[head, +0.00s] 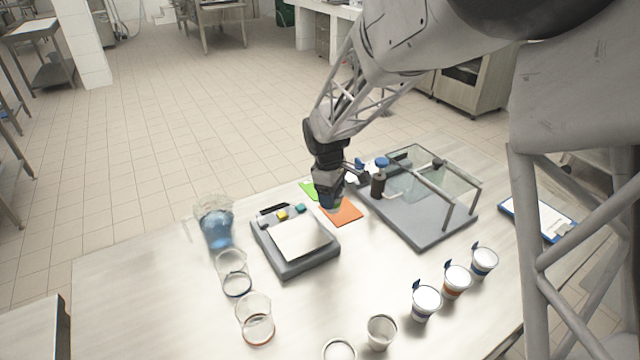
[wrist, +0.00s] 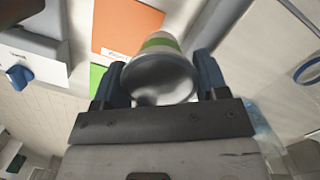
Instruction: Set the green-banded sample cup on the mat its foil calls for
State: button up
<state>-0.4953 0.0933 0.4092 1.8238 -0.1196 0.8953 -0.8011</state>
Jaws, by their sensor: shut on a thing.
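My gripper (head: 329,204) is low over the mats at the back middle of the table. In the wrist view its two blue fingers (wrist: 160,76) are shut on the green-banded sample cup (wrist: 160,44). The cup's wide grey end faces the wrist camera; I cannot read any mark on it. The orange mat (wrist: 122,24) with a small white label lies beyond the cup; it also shows in the head view (head: 346,215). The green mat (head: 307,187) is left of it, partly hidden. In the head view my gripper mostly hides the cup. I cannot tell whether the cup touches a mat.
A grey device (head: 293,262) with coloured buttons stands left of the mats. A glass-sided station (head: 425,225) stands right. A water jug (head: 215,225) and clear beakers (head: 256,325) are at left. Several cups (head: 425,303) stand at front right. A blue clipboard (head: 540,218) lies far right.

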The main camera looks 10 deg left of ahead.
jog(key=w+a, duration=0.2)
jog(key=w, duration=0.2)
jog(key=w+a+f, duration=0.1)
jog(key=w+a, duration=0.1)
jog(key=w, duration=0.3)
jog(key=w+a, duration=0.2)
jog(key=w, duration=0.2)
jog(key=shift+w+a+f, duration=0.15)
jog(key=shift+a+f, duration=0.05)
jog(key=shift+a, duration=0.1)
jog(key=shift+w, duration=0.1)
jog(key=shift+w+a, duration=0.15)
jog(key=shift+w, duration=0.05)
jog(key=shift+w+f, duration=0.1)
jog(key=shift+f, duration=1.7)
jog(key=shift+f, duration=0.15)
jog(key=o, duration=0.9)
jog(key=shift+o, duration=0.2)
notch_tip(320, 180, up, 12)
jog(key=a, duration=0.1)
jog(key=shift+w+a, duration=0.15)
jog(key=shift+a, duration=0.1)
